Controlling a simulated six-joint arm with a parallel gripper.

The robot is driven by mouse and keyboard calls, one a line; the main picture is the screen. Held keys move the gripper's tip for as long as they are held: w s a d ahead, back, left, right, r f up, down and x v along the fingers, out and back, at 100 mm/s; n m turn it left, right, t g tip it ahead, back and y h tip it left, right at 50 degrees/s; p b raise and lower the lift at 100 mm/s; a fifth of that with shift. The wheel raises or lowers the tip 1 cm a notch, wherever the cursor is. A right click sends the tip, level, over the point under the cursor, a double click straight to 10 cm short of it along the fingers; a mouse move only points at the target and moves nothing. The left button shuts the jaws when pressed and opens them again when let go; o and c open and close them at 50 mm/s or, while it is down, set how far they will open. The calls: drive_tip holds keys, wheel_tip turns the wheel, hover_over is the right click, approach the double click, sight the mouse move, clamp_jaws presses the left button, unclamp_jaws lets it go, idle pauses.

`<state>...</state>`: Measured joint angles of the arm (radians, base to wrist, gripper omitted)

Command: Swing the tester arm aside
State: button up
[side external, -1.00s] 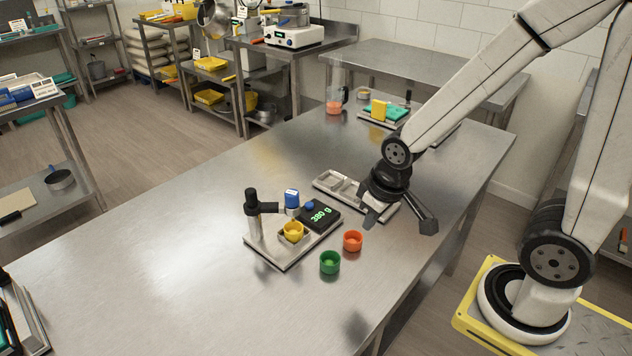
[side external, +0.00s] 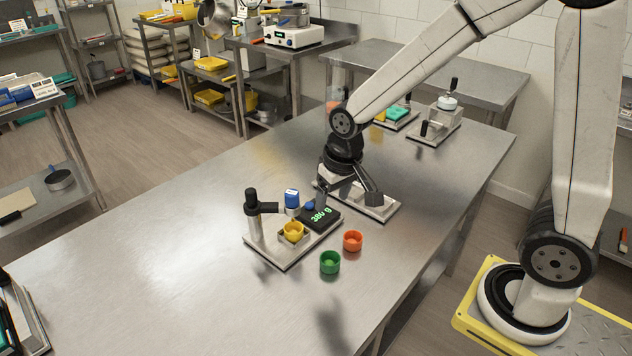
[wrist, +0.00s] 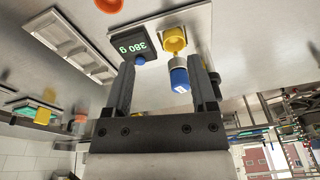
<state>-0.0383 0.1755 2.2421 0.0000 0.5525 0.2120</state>
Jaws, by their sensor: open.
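The tester stands on a metal base plate (side external: 284,262), with a post and a black tester arm (side external: 267,208) reaching right. A blue-topped probe (side external: 292,198) at the arm's end is above a yellow cup (side external: 293,231). A black display (side external: 320,217) reads 380 g. The black arm is not clearly visible there.
A green cup (side external: 330,262) and an orange cup (side external: 352,241) stand in front of the tester. A device with a black handle (side external: 436,118) stands at the back right.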

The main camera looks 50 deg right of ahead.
sight(250, 189)
drive_tip(key=shift+w+a+r+m+g, duration=0.5)
drive_tip(key=shift+w+a+m, duration=0.55)
drive_tip(key=shift+w, duration=1.85)
drive_tip(key=shift+w+a+r+m+g, duration=0.15)
drive_tip(key=shift+w+a+r+m, duration=0.8)
drive_tip(key=shift+w, duration=1.95)
drive_tip(key=shift+w+a+r+m+g, duration=0.4)
drive_tip(key=shift+w+a+m, duration=0.65)
drive_tip(key=shift+w, duration=1.85)
drive_tip(key=shift+a+n, duration=0.2)
drive_tip(key=shift+n, duration=0.05)
drive_tip(key=shift+f, duration=3.9)
clamp_jaws()
